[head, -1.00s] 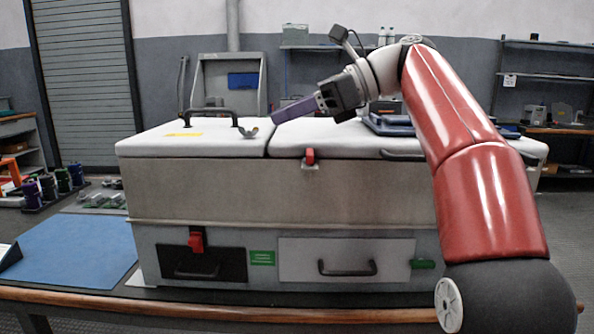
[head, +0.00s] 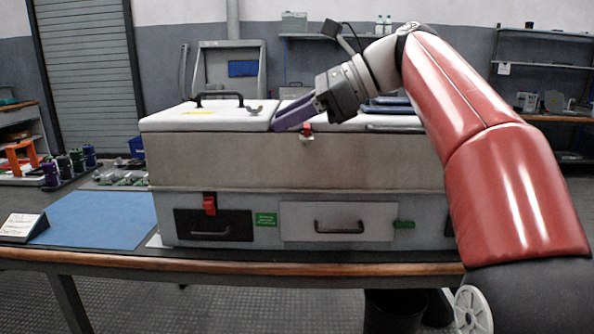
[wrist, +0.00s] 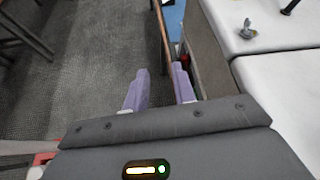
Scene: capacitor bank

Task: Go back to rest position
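My gripper (head: 280,122) is in front of the capacitor bank cabinet (head: 300,160) in the head view, near the front edge of its white lids. In the wrist view my gripper (wrist: 160,71) shows two purple fingers set apart with nothing between them. It is open and empty. Beneath the fingers are the grey floor (wrist: 85,70) and the table edge (wrist: 163,40). The white lid (wrist: 285,95) lies to the right of the fingers. A small wing nut-like piece (wrist: 248,29) sits on the lid. My red arm hides the cabinet's right end.
A wooden-edged table (head: 250,266) carries the cabinet, a blue mat (head: 100,220) and a small sign (head: 22,228) at left. Several coloured parts (head: 65,165) stand farther left. Shelves (head: 545,65) stand at the back right. Floor is open in front of the table.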

